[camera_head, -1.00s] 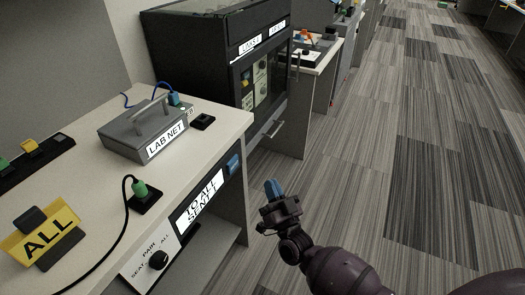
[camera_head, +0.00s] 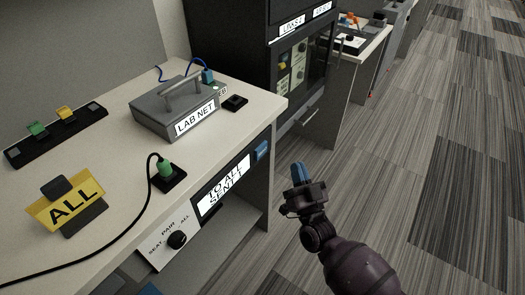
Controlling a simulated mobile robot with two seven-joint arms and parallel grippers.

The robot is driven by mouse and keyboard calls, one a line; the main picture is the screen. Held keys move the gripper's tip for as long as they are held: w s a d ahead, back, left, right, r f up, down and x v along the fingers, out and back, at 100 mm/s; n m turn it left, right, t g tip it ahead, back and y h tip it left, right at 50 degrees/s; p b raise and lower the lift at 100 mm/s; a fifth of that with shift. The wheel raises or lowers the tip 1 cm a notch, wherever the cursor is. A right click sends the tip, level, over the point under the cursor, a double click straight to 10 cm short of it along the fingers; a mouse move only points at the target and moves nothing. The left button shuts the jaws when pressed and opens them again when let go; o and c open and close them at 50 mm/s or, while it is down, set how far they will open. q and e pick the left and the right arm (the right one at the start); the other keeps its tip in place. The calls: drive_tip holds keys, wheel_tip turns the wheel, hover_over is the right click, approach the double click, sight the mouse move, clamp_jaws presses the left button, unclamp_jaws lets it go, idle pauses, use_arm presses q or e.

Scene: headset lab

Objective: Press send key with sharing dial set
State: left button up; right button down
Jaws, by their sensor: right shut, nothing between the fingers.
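The sharing dial (camera_head: 177,240) is a black knob on a white panel marked SEAT, PAIR and ALL, on the front of the desk. Its exact pointing is too small to tell. A white display (camera_head: 223,187) to its right reads TO ALL and a second line that looks like SENT. A blue key (camera_head: 262,150), likely the send key, sits right of the display. My right gripper (camera_head: 298,171) is shut and empty, with blue fingertips, apart from the desk and right of the blue key. My left gripper is not in view.
On the desk top (camera_head: 120,170) stand a grey LAB NET box (camera_head: 178,108), a yellow ALL sign (camera_head: 66,206), a green plug (camera_head: 166,168) with a black cable, and a black strip with coloured tabs (camera_head: 58,133). A dark cabinet (camera_head: 235,40) stands behind. Floor at right is clear.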

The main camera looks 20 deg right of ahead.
sight(265, 144)
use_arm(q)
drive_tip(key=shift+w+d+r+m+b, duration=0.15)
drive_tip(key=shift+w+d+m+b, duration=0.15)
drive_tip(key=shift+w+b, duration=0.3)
use_arm(e)
drive_tip(key=w+a, duration=0.4)
drive_tip(key=w, duration=0.2)
drive_tip(key=shift+a, duration=0.3)
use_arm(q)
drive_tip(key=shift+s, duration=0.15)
use_arm(e)
drive_tip(key=shift+s, duration=0.1)
idle(0.9)
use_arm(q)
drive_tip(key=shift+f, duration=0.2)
use_arm(e)
drive_tip(key=shift+w+a, duration=0.2)
drive_tip(key=shift+w, duration=0.15)
drive_tip(key=shift+w+a, duration=0.3)
idle(0.9)
drive_tip(key=shift+s+d, duration=0.15)
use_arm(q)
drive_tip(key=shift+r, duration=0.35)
use_arm(e)
drive_tip(key=shift+s+d, duration=0.4)
drive_tip(key=shift+s, duration=0.1)
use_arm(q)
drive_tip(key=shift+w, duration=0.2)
use_arm(e)
drive_tip(key=shift+s, duration=0.1)
